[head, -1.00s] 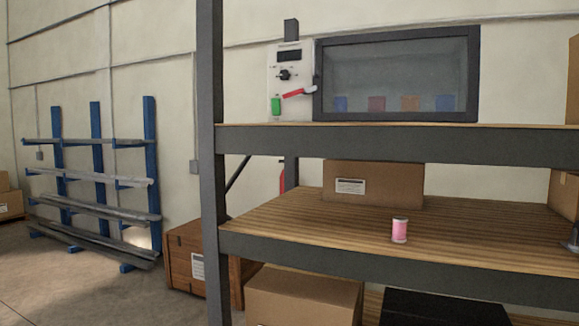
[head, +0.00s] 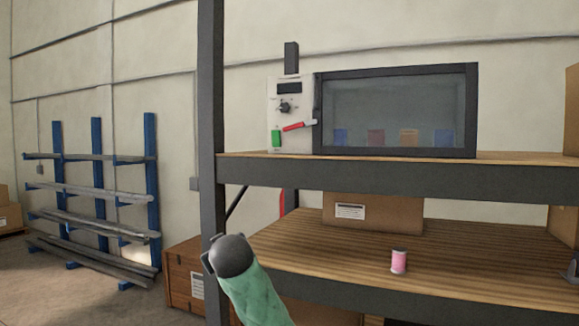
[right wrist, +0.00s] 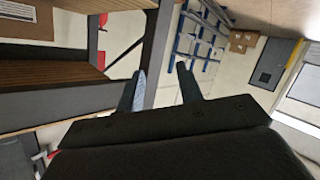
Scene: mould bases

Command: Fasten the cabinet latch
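The cabinet (head: 396,69) stands on the upper shelf in the head view. Its dark-framed glass door looks closed. The latch (head: 294,127) is a red lever with a pale end, on the white panel left of the door; it slants slightly up to the right, its pale end close to the door frame. My right gripper (right wrist: 161,73) is open and empty in the right wrist view, fingers apart, with a dark shelf post behind it. A green arm link of mine with a dark rounded end shows low in the head view, well below the latch. My left gripper is not seen.
The dark shelf post (head: 211,120) stands left of the cabinet. A pink spool (head: 399,261) and a cardboard box (head: 380,212) are on the lower shelf. A blue rack (head: 96,180) stands far left.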

